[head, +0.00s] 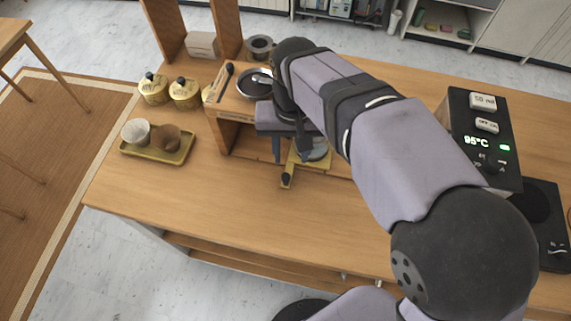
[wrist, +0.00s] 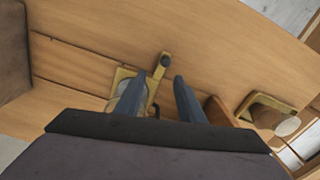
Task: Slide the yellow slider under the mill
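The yellow slider (head: 289,170) lies on the cart top beside the mill (head: 233,118), a wooden frame with a dark hopper on top. The slider's black knob points to the front. A round greyish container (head: 318,152) sits on or by the slider's plate, partly hidden by my gripper. My gripper (head: 291,157) is over the slider, its two fingers apart. In the wrist view, the slider's bar (wrist: 158,76) shows between the open fingers (wrist: 155,84), with the knob beyond the fingertips. I cannot tell whether a finger touches it. A piece of the mill's wood (wrist: 219,110) shows right of the fingers.
A yellow tray (head: 153,157) with a white cup and a brown cup stands left of the mill. Two brass canisters (head: 185,92) stand behind the tray. A black machine (head: 484,140) reading 95°C is at the right. The front of the cart top is clear.

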